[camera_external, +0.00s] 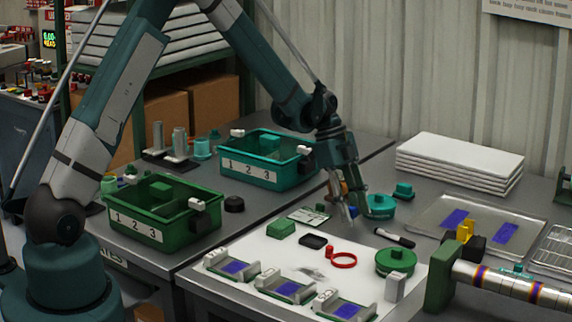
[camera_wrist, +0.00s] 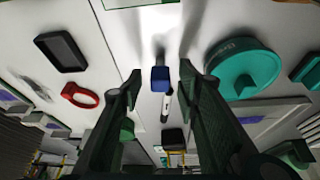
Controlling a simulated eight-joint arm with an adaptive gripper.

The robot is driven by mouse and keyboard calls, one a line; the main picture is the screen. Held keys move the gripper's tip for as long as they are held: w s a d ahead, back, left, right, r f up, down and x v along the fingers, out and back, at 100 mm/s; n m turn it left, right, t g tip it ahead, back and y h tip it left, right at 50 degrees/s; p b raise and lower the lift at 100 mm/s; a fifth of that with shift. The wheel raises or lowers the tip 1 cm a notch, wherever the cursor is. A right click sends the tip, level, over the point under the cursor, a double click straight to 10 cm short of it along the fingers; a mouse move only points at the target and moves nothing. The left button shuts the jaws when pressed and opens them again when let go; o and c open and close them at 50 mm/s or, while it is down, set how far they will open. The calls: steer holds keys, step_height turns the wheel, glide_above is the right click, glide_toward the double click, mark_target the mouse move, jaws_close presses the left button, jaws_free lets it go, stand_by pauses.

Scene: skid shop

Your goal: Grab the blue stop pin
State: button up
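In the wrist view a small blue piece, which looks like the blue stop pin (camera_wrist: 161,78), stands between the two fingertips of my gripper (camera_wrist: 160,75). A gap shows on each side of it, so the fingers do not appear to touch it. My gripper is open. In the external view my gripper (camera_external: 345,205) points down near the back edge of the white board, and I cannot clearly make out the blue pin there.
A teal round lidded part (camera_external: 379,206) sits close to the right of my gripper. A marker (camera_external: 394,237), a red ring (camera_external: 342,260) and a dark tray (camera_external: 313,241) lie nearby. Green (camera_external: 187,231) and teal (camera_external: 290,170) bins stand to the left and behind.

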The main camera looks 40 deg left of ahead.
mark_target(352, 207)
stand_by(0.4)
steer(key=c, duration=1)
steer(key=shift+r, duration=0.15)
steer(key=shift+r+p, duration=1.15)
steer(key=shift+r, duration=3.75)
